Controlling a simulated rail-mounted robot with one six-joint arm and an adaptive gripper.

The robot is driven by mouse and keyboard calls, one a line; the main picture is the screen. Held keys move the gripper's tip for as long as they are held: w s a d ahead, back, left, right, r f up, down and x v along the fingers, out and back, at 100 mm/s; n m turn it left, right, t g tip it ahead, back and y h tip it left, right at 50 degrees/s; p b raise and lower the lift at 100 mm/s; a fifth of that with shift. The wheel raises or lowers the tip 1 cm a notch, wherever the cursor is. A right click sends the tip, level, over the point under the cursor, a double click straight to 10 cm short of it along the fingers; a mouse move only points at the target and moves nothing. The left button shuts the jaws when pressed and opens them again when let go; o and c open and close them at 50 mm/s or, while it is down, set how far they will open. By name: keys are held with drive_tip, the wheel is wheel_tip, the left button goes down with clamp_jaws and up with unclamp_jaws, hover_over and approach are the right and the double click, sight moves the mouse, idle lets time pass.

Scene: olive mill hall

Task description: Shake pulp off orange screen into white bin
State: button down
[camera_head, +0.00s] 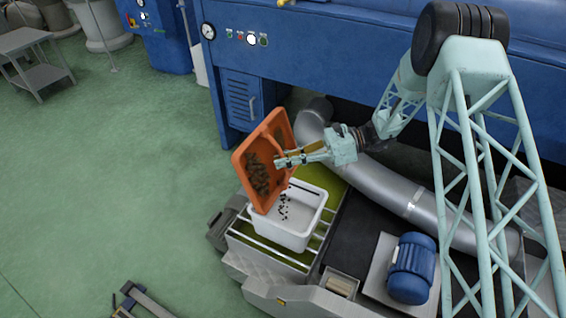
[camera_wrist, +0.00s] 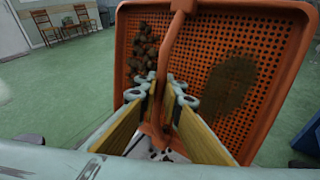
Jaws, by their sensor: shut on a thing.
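The orange screen (camera_head: 255,172) is a perforated tray with a raised rim, tilted steeply above the white bin (camera_head: 283,237). My gripper (camera_head: 282,161) is shut on the screen's middle bar. In the wrist view, my gripper (camera_wrist: 168,95) has its yellow-padded fingers on either side of the orange bar of the screen (camera_wrist: 240,50). Brown pulp (camera_head: 258,176) clings to the screen, and the wrist view shows a clump of pulp (camera_wrist: 145,50) left of the bar and a dark damp patch right of it. Dark bits (camera_head: 284,205) are in the air or against the bin's inside; I cannot tell which.
The bin stands on a slatted rack (camera_head: 262,252) over a green tray. A silver duct (camera_head: 385,185) and a blue motor (camera_head: 411,268) lie to the right. A blue machine (camera_head: 320,60) stands behind. The green floor at left is mostly clear.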

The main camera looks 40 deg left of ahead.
sight(281, 153)
drive_tip(key=shift+r+p, duration=0.85)
drive_tip(key=shift+r, duration=1.15)
drive_tip(key=shift+f+b, duration=0.9)
drive_tip(key=shift+f, duration=1.9)
drive_tip(key=shift+r, duration=0.15)
drive_tip(key=shift+r+p, duration=1.4)
drive_tip(key=shift+r, duration=1.25)
